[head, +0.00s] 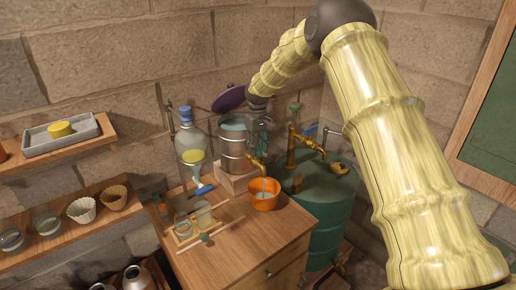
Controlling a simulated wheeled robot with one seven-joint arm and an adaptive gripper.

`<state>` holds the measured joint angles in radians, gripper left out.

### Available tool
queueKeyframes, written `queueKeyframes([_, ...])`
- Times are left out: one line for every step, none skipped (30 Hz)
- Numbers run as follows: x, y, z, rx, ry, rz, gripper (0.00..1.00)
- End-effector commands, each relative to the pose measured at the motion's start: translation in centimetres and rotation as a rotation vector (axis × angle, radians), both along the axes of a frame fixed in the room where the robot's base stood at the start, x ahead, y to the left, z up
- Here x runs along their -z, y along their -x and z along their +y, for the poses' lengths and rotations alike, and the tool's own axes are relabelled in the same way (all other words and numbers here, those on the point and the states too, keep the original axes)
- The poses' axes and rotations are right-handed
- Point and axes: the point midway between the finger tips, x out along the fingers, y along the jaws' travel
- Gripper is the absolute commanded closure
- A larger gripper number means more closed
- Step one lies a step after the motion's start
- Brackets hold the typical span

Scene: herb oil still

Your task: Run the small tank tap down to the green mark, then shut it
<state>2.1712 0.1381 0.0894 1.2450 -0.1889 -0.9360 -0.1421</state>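A small grey metal tank (232,150) stands on a wooden block (236,180) near the back of the wooden cabinet top. A small brass tap (257,165) is on its right side, above an orange bowl (264,201) with something pale in it. My gripper (262,128) hangs from the arm at the tank's upper right, close to the tap. It is small and dark against the tank and wall, so I cannot tell whether its fingers are open or whether it touches anything. The green mark cannot be made out, nor whether the tap is running.
A green drum (328,205) with a larger brass tap (292,150) stands at right. A glass flask (190,142) with a blue stopper stands left of the tank. A purple lid (228,98) is behind. Small jars and a rod lie front left. Shelves (70,240) hold cups at left.

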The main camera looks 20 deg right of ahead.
Motion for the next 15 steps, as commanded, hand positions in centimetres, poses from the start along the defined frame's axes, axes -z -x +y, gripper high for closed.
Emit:
queueKeyframes([-0.7,-0.1,0.0,0.000,0.001,-0.002,0.66])
queueKeyframes([-1.1,0.0,0.0,0.000,0.001,-0.002,0.66])
queueKeyframes([-1.7,0.0,0.0,0.000,0.001,-0.002,0.66])
queueKeyframes([-2.2,-0.1,0.0,0.000,0.000,-0.002,0.66])
queueKeyframes([-2.7,-0.1,0.0,0.001,0.000,-0.003,0.66])
queueKeyframes([-3.5,-0.1,0.0,0.001,0.000,-0.004,0.66])
queueKeyframes([-4.0,-0.1,0.0,0.001,-0.001,-0.003,0.66])
queueKeyframes([-4.6,-0.1,-0.1,0.001,-0.001,-0.003,0.66])
queueKeyframes([-5.3,-0.1,-0.1,0.001,-0.001,-0.004,0.66])
queueKeyframes([-5.9,-0.1,-0.1,0.001,-0.001,-0.004,0.66])
queueKeyframes([-6.5,-0.1,-0.1,0.001,-0.001,-0.003,0.66])
queueKeyframes([-7.1,-0.1,-0.1,0.001,-0.001,-0.003,0.66])
queueKeyframes([-7.6,-0.1,-0.1,0.001,0.000,-0.003,0.66])
queueKeyframes([-8.1,-0.1,-0.1,0.001,0.000,-0.003,0.66])
queueKeyframes([-8.7,-0.1,-0.1,0.001,0.001,-0.002,0.66])
